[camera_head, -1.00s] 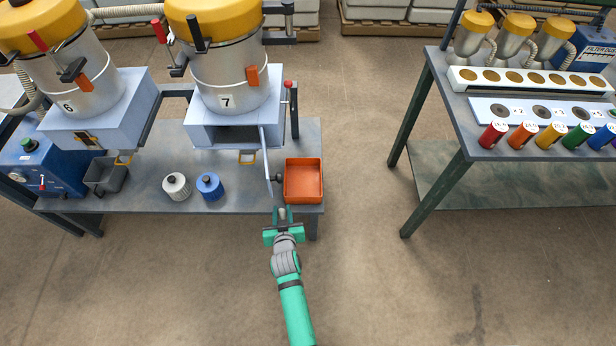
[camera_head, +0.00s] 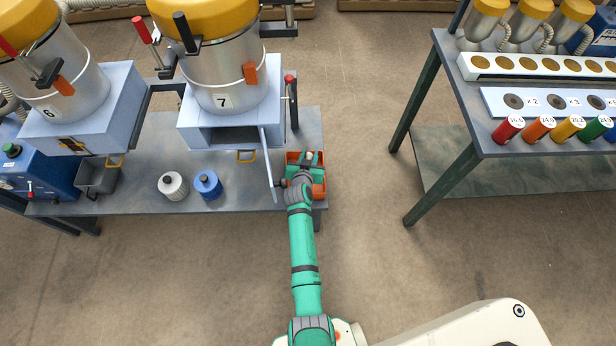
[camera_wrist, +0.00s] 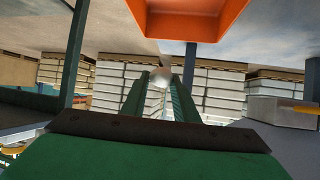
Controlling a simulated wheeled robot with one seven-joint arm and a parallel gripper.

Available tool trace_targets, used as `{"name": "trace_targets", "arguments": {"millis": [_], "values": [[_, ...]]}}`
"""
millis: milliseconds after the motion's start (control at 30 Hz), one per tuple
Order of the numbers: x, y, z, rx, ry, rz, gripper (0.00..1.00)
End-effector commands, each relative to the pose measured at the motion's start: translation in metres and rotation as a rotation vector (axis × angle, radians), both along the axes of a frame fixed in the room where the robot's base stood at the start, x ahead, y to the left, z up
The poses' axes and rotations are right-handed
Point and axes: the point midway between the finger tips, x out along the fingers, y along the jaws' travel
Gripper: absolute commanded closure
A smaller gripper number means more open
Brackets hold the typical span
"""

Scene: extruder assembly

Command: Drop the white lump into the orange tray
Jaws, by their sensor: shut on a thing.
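The orange tray (camera_head: 318,188) sits at the right front corner of the left table, partly covered by my arm. Its orange side also shows at the top of the wrist view (camera_wrist: 200,27). My gripper (camera_head: 308,158) is over the tray's far part in the head view. In the wrist view my gripper (camera_wrist: 161,83) is shut on the small white lump (camera_wrist: 160,80), which sits between the far ends of the green fingers. The lump is too small to make out surely in the head view.
Machine 7 (camera_head: 223,75) stands left of my gripper, its open door panel (camera_head: 267,165) close beside my arm. The right table (camera_head: 470,120) is across clear floor.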

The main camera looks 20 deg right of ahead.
Motion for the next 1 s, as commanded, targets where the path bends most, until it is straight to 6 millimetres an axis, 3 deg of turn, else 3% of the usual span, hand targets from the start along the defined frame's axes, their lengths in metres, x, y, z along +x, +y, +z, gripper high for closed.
{"name": "trace_targets", "arguments": {"millis": [300,700,733,800,1000], "values": [[0.000,0.000,-0.029,-0.001,0.000,0.000,0.94],[0.000,0.000,-0.034,0.000,0.000,0.001,0.94],[0.000,-0.001,-0.034,0.000,0.000,0.000,0.68],[0.000,-0.002,-0.034,0.000,0.000,-0.001,0.52],[-0.001,-0.003,-0.034,0.000,0.000,-0.004,0.51]]}}
